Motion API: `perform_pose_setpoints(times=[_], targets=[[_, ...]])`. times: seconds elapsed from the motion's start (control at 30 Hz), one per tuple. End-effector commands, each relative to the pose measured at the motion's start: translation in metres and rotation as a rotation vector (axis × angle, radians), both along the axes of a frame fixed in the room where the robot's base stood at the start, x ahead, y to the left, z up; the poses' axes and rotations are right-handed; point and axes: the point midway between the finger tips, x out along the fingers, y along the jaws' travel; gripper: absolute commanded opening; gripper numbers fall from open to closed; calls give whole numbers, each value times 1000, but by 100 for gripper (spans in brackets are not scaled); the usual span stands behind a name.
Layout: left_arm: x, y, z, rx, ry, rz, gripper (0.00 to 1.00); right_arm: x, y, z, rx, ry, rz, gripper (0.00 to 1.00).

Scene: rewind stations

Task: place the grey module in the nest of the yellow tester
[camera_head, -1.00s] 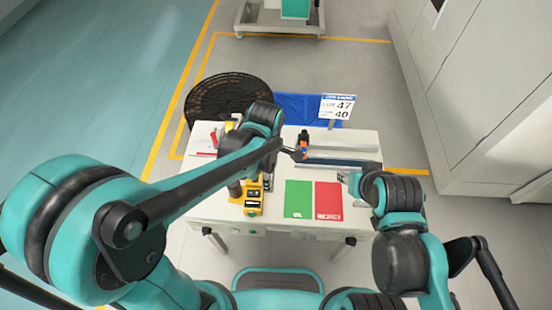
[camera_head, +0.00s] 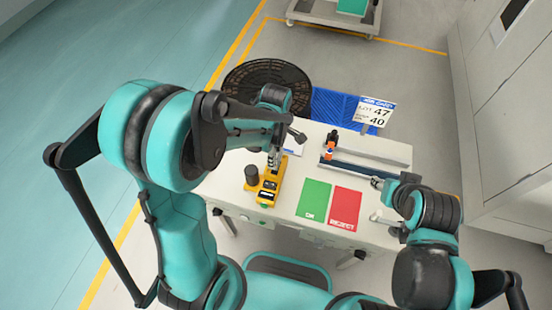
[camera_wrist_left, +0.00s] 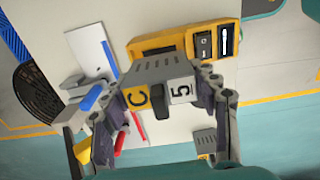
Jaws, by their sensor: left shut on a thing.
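The yellow tester (camera_head: 268,196) stands on the white table, left of the green mat. A black cylinder-like part (camera_head: 251,173) rises at its left side. My left gripper (camera_head: 274,160) is over the far part of the tester. The module overlaps the yellow tester (camera_wrist_left: 146,45) there. My right gripper (camera_head: 378,199) appears open and empty at the table's right side.
A green mat (camera_head: 314,199) and a red REJECT mat (camera_head: 345,207) lie right of the tester. A long rail (camera_head: 362,173) with an orange-and-black item (camera_head: 329,150) lies behind them. A sign (camera_head: 374,113) and a black round mesh (camera_head: 267,80) are beyond the table.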

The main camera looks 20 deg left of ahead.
Motion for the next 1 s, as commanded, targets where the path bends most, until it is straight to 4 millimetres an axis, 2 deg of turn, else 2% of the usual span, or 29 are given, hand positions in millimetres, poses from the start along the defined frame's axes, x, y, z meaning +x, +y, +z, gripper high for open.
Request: perform_pose_setpoints(times=[0.2,0.6,0.63,0.7,1.0], targets=[[0,0,-34,0,0,0,26,0,0,-14,0,0,0,40],[0,-1,-40,0,0,0,26,0,0,-17,0,0,0,40],[0,-1,-39,0,0,0,65,0,0,-17,0,0,0,40],[0,-1,-38,0,0,0,80,0,0,-16,0,0,0,40],[0,-1,-38,0,0,0,80,0,0,-15,0,0,0,40]])
